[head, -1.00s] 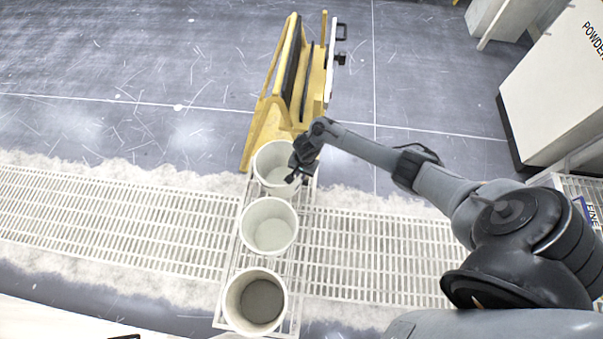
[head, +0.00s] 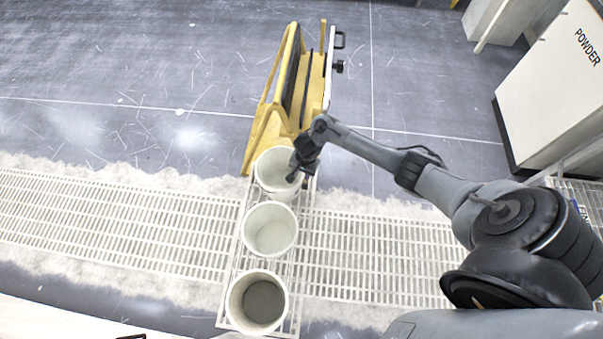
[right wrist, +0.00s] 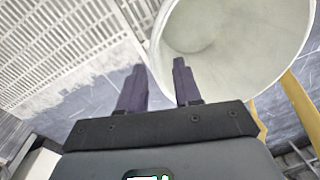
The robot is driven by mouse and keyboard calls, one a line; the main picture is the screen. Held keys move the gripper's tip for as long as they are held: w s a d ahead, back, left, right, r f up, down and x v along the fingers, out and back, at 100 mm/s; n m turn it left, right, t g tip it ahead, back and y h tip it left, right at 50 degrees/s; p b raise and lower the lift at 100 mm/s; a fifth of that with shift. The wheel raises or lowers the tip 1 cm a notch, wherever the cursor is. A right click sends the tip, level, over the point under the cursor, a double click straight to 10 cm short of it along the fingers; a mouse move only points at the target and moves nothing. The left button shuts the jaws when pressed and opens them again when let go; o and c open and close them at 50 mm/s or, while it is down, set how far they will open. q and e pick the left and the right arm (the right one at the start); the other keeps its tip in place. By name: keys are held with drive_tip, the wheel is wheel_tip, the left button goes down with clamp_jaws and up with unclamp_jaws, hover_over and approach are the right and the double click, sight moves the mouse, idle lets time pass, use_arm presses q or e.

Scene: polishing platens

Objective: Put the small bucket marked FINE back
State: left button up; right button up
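Three pale buckets stand in a row on a wire rack (head: 231,300) in the head view: a far one (head: 268,165), a middle one (head: 270,230) and a near one (head: 243,297). I see no FINE marking on any of them. My right gripper (head: 294,172) is at the right side of the far bucket's rim. In the right wrist view its two fingers (right wrist: 158,88) stand apart; one overlaps the bucket's (right wrist: 225,90) opening and the other is outside its rim. Contact is unclear. My left gripper is not in view.
A blue sign (head: 582,212), partly cut off, is at the right edge by a wire shelf. A white cabinet marked POWDER (head: 550,90) stands at upper right. A yellow frame (head: 262,125) stands just behind the far bucket. The floor grating (head: 120,220) at left is clear.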

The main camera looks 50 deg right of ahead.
wheel_tip(320, 180, up, 6)
drive_tip(key=p, duration=0.3)
drive_tip(key=s+a+r+n+t, duration=0.2)
drive_tip(key=s+a+n, duration=0.1)
drive_tip(key=a+n, duration=0.3)
drive_tip(key=s+a+r+n+t, duration=0.1)
drive_tip(key=s+a+r+n, duration=0.2)
drive_tip(key=a, duration=0.5)
drive_tip(key=s+a+r+n, duration=0.2)
drive_tip(key=s+r+n, duration=0.5)
drive_tip(key=s+r, duration=0.6)
drive_tip(key=shift+p, duration=0.4)
